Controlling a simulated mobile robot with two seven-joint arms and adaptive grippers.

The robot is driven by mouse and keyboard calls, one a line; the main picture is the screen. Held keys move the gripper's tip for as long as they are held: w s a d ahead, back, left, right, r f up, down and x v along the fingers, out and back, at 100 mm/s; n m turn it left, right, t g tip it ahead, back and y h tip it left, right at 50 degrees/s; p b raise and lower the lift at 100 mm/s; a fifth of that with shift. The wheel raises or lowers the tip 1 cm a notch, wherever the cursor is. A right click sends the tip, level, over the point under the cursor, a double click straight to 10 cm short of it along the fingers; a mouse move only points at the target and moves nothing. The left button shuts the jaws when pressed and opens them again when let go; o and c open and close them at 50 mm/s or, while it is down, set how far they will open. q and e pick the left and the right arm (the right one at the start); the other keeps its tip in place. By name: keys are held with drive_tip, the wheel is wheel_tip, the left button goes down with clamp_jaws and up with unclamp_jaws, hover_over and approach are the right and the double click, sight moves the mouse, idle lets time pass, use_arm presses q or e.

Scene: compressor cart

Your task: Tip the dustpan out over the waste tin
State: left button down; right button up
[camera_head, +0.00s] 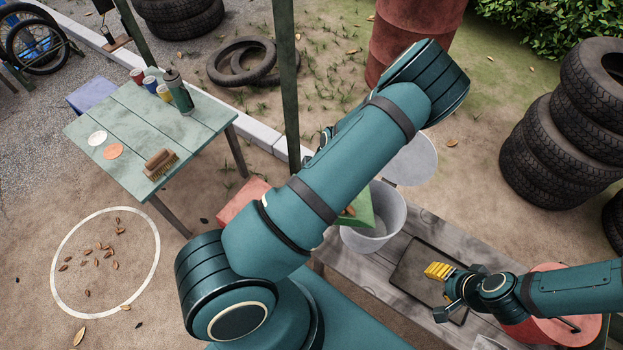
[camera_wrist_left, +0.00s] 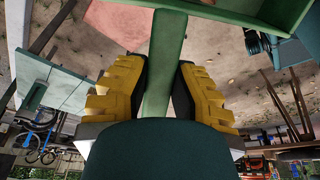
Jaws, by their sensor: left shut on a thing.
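The green dustpan (camera_head: 366,213) shows beside my left arm, over the near left rim of the grey waste tin (camera_head: 388,215). A small brown bit, perhaps a leaf, shows at its edge. My left gripper (camera_wrist_left: 160,85) is shut on the dustpan's handle (camera_wrist_left: 165,55) in the left wrist view, with the pan (camera_wrist_left: 225,14) beyond it. In the head view my left arm hides this gripper and most of the dustpan. The pan's exact tilt is unclear. My right gripper (camera_head: 438,271), with yellow fingers, is over a dark tray; I cannot tell its opening.
The tin stands by a grey wooden bench (camera_head: 345,262) with the dark tray (camera_head: 408,262). A green table (camera_head: 125,115) holds a brush (camera_head: 160,163), cans and a bottle. Brown leaves lie inside a white ground ring (camera_head: 157,250). Stacked tyres (camera_head: 560,140) stand right.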

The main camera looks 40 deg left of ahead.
use_arm(q)
drive_tip(key=shift+w+d+r+p, duration=0.15)
drive_tip(key=shift+r+p, duration=0.25)
drive_tip(key=shift+p, duration=0.1)
drive_tip(key=shift+w+d+r+g+y+p, duration=0.5)
drive_tip(key=shift+r+y+p, duration=0.15)
drive_tip(key=shift+p, duration=0.1)
drive_tip(key=shift+w+d+r, duration=0.1)
drive_tip(key=shift+d, duration=0.1)
drive_tip(key=shift+w+d+r, duration=0.15)
drive_tip(key=shift+w+d+r+g+y+b, duration=0.15)
drive_tip(key=shift+w+d+r+g+y, duration=0.35)
drive_tip(key=shift+w+d+r+y, duration=0.4)
drive_tip(key=shift+w+d+r+g+y+b, duration=0.2)
drive_tip(key=shift+w+d+r+g, duration=0.25)
drive_tip(key=shift+d+r, duration=0.45)
drive_tip(key=shift+a+r, duration=0.2)
drive_tip(key=shift+s, duration=0.1)
